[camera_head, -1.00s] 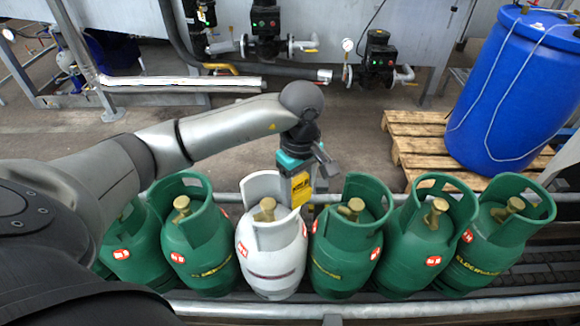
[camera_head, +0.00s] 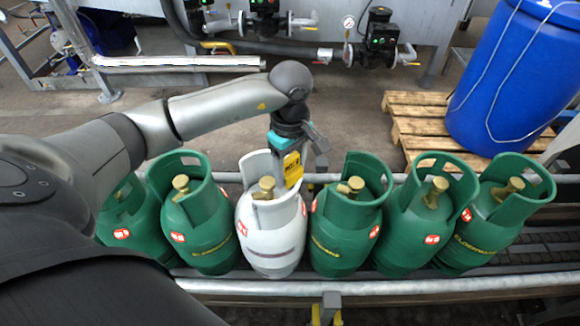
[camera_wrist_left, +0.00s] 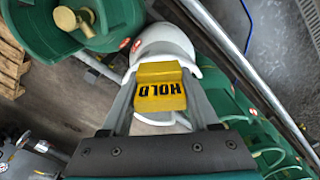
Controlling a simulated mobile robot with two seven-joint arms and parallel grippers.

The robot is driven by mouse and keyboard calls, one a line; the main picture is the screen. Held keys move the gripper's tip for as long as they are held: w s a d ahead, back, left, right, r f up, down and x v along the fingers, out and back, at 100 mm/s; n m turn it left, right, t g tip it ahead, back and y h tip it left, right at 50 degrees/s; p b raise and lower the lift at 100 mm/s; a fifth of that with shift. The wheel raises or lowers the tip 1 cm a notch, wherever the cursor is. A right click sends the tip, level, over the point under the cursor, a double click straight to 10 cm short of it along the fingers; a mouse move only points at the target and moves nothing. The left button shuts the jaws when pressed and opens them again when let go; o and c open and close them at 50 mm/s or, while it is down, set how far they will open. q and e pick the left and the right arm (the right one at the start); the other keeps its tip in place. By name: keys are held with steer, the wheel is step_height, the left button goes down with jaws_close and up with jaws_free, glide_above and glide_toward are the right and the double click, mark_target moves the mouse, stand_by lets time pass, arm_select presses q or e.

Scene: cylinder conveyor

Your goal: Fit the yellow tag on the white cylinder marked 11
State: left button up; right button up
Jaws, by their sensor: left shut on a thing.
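The white cylinder (camera_head: 271,236) stands upright in the row on the conveyor, with a brass valve inside its open collar and a small red label whose number is too small to read. My left gripper (camera_head: 292,165) is shut on the yellow tag (camera_head: 293,172), just behind and right of the white collar in the head view. In the left wrist view the tag (camera_wrist_left: 160,88) sits between the fingertips, reads HOLD, and overlaps the white collar (camera_wrist_left: 165,45) beyond it. I cannot tell whether the tag touches the collar. My right gripper is not in view.
Green cylinders stand close on both sides, one at the left (camera_head: 200,225) and one at the right (camera_head: 342,230). A conveyor rail (camera_head: 400,288) runs along the front. A blue barrel (camera_head: 505,85) stands on a wooden pallet (camera_head: 415,125) at the back right.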

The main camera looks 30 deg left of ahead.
arm_select(q)
steer(key=shift+f+b, duration=1.5)
steer(key=shift+f, duration=0.5)
steer(key=shift+b, duration=0.35)
steer(key=shift+f+b, duration=1)
steer(key=shift+f, duration=0.1)
steer(key=o, duration=1.4)
steer(key=shift+r, duration=0.2)
step_height(320, 180, up, 6)
steer(key=shift+r+p, duration=0.2)
steer(key=shift+p, duration=0.45)
step_height(320, 180, up, 8)
steer(key=r+p, duration=0.1)
glide_above(290, 194)
steer(key=shift+f, duration=0.25)
